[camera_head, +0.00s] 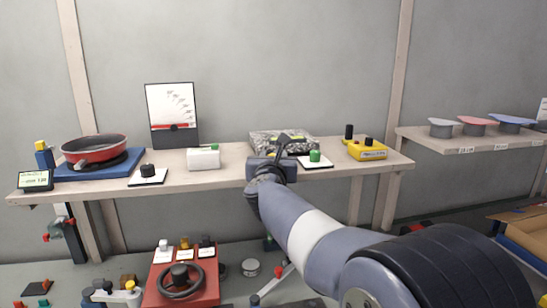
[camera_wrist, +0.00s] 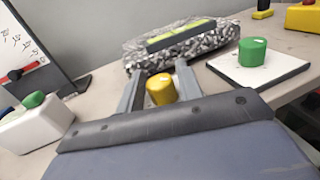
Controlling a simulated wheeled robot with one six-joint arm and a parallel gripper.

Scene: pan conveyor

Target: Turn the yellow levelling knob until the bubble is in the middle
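The yellow levelling knob (camera_wrist: 161,88) stands at the near side of a speckled grey stone plate (camera_wrist: 205,43). A yellow-green bubble vial (camera_wrist: 180,35) lies on top of the plate; the bubble's place is too small to tell. My gripper (camera_wrist: 158,68) has one finger on each side of the knob in the wrist view. Whether the fingers press on the knob or stand just clear of it I cannot tell. In the head view my gripper (camera_head: 270,158) is at the front of the stone plate (camera_head: 262,146) and hides the knob.
A green knob on a white plate (camera_head: 315,158) stands close right of my gripper. A white box with a green button (camera_head: 204,160) is to the left. A yellow box (camera_head: 367,151) is farther right. A pan (camera_head: 93,148) and a chart board (camera_head: 172,110) stand on the left.

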